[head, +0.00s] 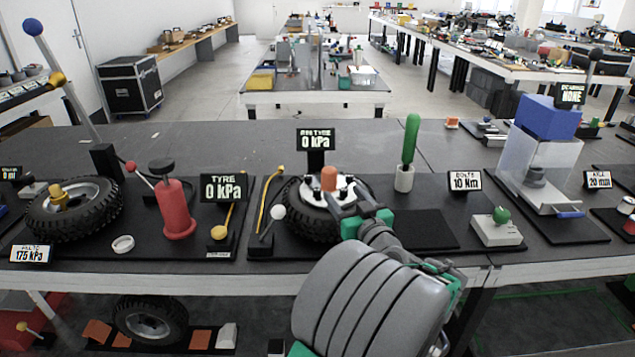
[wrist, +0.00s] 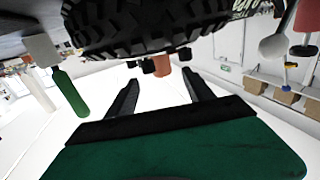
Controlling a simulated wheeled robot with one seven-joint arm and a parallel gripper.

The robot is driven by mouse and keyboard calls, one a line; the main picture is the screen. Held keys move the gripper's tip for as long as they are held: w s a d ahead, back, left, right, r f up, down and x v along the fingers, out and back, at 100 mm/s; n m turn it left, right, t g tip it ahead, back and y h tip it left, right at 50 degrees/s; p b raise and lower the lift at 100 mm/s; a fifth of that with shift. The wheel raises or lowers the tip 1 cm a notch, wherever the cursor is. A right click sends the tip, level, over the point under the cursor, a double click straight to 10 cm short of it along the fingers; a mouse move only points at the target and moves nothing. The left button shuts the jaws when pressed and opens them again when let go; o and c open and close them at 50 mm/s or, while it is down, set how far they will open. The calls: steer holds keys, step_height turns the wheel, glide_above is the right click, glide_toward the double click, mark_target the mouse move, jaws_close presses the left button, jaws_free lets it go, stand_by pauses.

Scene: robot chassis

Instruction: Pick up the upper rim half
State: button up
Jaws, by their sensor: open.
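The upper rim half (head: 317,197) appears to be the pale metal disc on top of the black tyre (head: 303,222) at the 0 kPa station. An orange cylindrical knob (head: 329,178) stands upright at its middle. My gripper (head: 343,194) is at the near right side of the tyre and hides part of the disc. In the wrist view my gripper (wrist: 162,86) is open and empty, its two dark fingers apart. There the orange knob (wrist: 163,72) shows beyond the fingers, roughly between their tips, below the tyre tread (wrist: 160,30). I cannot tell whether the fingers touch anything.
A white-knobbed lever (head: 277,213) stands left of the tyre, and a 0 kPa display (head: 316,139) behind it. A green-handled tool (head: 410,140) stands upright to the right. A bare black mat (head: 425,232) lies right of my gripper. A red cylinder (head: 174,208) stands farther left.

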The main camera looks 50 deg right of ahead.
mark_target(332, 179)
steer(key=x, duration=0.7)
steer(key=p+x, duration=0.1)
steer(key=x, duration=0.2)
steer(key=shift+w+d+r, duration=0.1)
steer(key=shift+w+r, duration=0.15)
steer(key=shift+w, duration=0.05)
steer(key=shift+c, duration=0.4)
jaws_close()
